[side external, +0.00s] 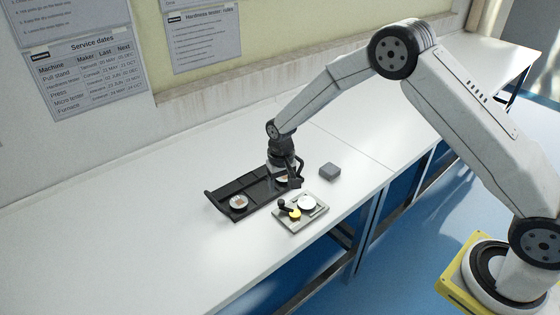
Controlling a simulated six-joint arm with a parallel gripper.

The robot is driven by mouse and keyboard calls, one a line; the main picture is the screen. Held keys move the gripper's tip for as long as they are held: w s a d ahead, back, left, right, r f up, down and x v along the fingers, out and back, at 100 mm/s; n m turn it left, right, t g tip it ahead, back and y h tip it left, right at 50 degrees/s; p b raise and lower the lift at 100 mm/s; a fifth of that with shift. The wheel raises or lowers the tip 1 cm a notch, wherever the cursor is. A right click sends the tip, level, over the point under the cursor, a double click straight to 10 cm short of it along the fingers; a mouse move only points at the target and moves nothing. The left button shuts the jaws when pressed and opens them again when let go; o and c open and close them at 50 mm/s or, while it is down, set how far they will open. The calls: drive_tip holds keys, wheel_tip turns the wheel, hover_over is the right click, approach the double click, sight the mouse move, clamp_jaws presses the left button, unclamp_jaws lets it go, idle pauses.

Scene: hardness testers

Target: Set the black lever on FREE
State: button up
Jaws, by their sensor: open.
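The black lever (286,207) is a small dark arm on a light grey plate (291,227) near the front edge of the table. A yellow round part (295,215) sits at the lever, and a white round dial (307,203) is beside it on the plate. The FREE mark is too small to make out, so I cannot tell the lever's setting. My gripper (294,181) is open, pointing down just behind the plate, over the right end of a black tray. It appears apart from the lever.
The black tray (222,201) lies behind and left of the plate, with a round pale piece (239,202) at its left and another (282,179) partly hidden by my gripper. A grey block (330,171) lies to the right. The table's left part is clear.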

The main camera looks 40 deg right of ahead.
drive_tip(key=shift+r, duration=0.95)
drive_tip(key=shift+s+d+r, duration=0.15)
drive_tip(key=shift+s+r, duration=0.2)
drive_tip(key=shift+r, duration=0.15)
drive_tip(key=s+d+r+n+t, duration=0.1)
drive_tip(key=s+r, duration=0.4)
drive_tip(key=s, duration=0.6)
drive_tip(key=s+d+r+n+t, duration=0.1)
drive_tip(key=s+d+r, duration=0.2)
drive_tip(key=s, duration=0.8)
wheel_tip(320, 180, up, 2)
drive_tip(key=shift+s+d+r+n+t, duration=0.1)
drive_tip(key=shift+s+d+n+t, duration=0.1)
drive_tip(key=shift+d+n+t, duration=0.1)
